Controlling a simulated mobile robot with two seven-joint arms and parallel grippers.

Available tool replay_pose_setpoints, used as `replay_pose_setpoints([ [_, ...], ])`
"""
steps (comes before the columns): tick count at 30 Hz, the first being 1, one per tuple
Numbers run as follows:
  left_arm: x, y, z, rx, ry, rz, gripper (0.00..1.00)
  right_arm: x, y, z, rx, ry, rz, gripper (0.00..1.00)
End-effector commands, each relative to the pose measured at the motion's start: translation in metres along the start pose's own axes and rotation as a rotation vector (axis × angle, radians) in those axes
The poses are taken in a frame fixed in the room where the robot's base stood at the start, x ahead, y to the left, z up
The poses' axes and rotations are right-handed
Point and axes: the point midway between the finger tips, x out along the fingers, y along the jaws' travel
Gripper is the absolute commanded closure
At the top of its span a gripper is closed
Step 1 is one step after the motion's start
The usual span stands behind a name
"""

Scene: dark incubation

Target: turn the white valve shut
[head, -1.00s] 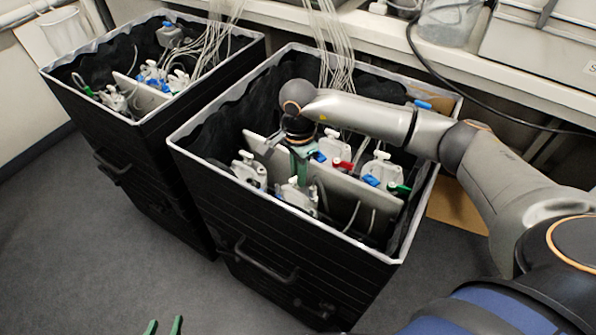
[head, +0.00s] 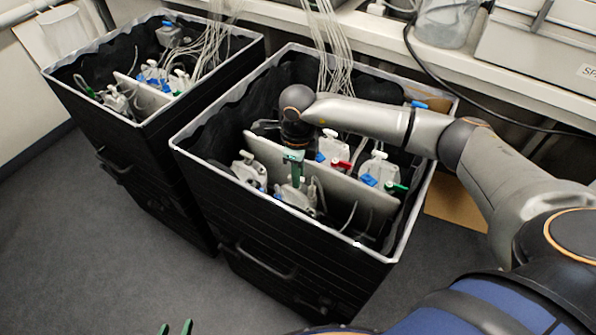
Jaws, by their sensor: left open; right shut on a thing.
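My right gripper (head: 298,177) reaches down into the right black bin (head: 270,225). Its green fingers are shut at the top of a white valve unit (head: 296,196) in front of the grey divider. The fingers hide the part they hold, so the handle and its angle cannot be seen; I take it to be the white valve's handle. My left gripper (head: 175,328) is open and empty at the bottom edge, low in front of the bins; only its green fingertips show.
Other white units with blue, red (head: 341,164) and green (head: 396,187) handles stand around the grey divider (head: 345,190). Thin tubes (head: 330,60) hang in from above. A second bin (head: 100,125) stands at left, a bench (head: 500,90) behind. The front floor is clear.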

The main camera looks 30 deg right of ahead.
Motion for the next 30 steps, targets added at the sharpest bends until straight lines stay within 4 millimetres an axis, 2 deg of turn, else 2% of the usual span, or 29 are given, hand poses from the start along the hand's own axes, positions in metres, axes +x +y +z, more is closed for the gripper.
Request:
replay_pose_setpoints([
  [6,-0.0019,-0.0002,-0.0048,0.005,0.001,0.001,0.50,-0.0015,-0.0001,0.0000,0.151,0.000,-0.002,1.00],
  [13,-0.0023,0.0002,-0.0021,0.005,-0.009,0.001,0.50,-0.0010,0.0004,0.0001,0.250,0.000,-0.002,1.00],
  [30,-0.0030,0.0009,-0.0024,0.005,-0.009,0.003,0.50,-0.0005,0.0007,0.0003,0.294,-0.001,-0.002,1.00],
])
